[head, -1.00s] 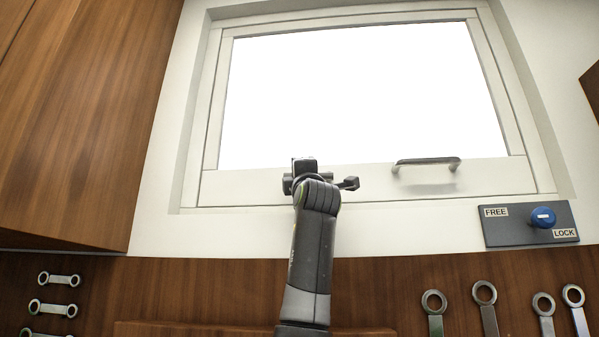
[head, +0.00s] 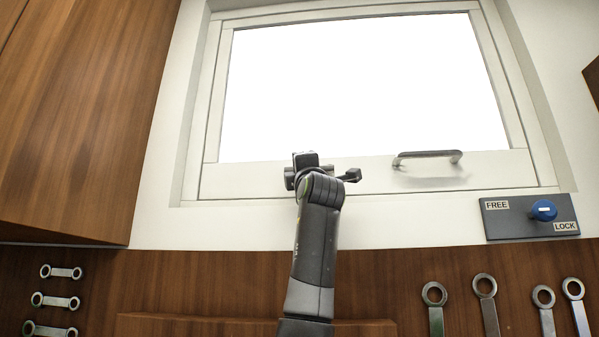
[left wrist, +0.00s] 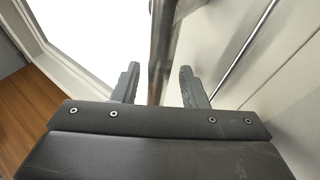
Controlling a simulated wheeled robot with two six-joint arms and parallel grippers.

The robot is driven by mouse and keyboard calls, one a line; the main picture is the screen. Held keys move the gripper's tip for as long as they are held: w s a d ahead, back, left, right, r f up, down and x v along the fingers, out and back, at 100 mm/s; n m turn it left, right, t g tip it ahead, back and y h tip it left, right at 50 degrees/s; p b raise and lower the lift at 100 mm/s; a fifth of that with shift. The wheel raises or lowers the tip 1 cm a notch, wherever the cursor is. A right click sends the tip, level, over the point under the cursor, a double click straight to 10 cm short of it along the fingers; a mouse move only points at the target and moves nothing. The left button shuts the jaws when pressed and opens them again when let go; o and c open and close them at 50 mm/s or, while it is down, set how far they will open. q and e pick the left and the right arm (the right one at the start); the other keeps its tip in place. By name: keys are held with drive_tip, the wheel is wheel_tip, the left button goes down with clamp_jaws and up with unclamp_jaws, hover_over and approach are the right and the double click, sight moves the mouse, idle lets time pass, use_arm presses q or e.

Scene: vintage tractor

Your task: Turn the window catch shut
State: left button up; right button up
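The window (head: 370,85) fills the upper middle of the head view, its pale sash seemingly in its frame. A metal bar handle (head: 428,155) is on its lower rail. Right of and below it, a dark panel (head: 493,226) marked FREE and LOCK carries a blue knob (head: 543,210) with a white mark, likely the catch. I cannot tell its setting. My left gripper (head: 325,177) is at the lower rail, left of the handle and far from the knob. In the left wrist view its fingers (left wrist: 157,88) are open, with a metal bar (left wrist: 162,45) between them and gaps on both sides.
A wooden cabinet (head: 80,120) stands at the left. Several spanners (head: 485,300) hang on the wooden wall below the window at the right, and others (head: 55,301) at the left. A wooden ledge (head: 160,326) runs along the bottom.

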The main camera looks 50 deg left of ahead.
use_arm(q)
drive_tip(key=b+v, duration=1)
drive_tip(key=v, duration=0.7)
drive_tip(key=shift+d, duration=0.25)
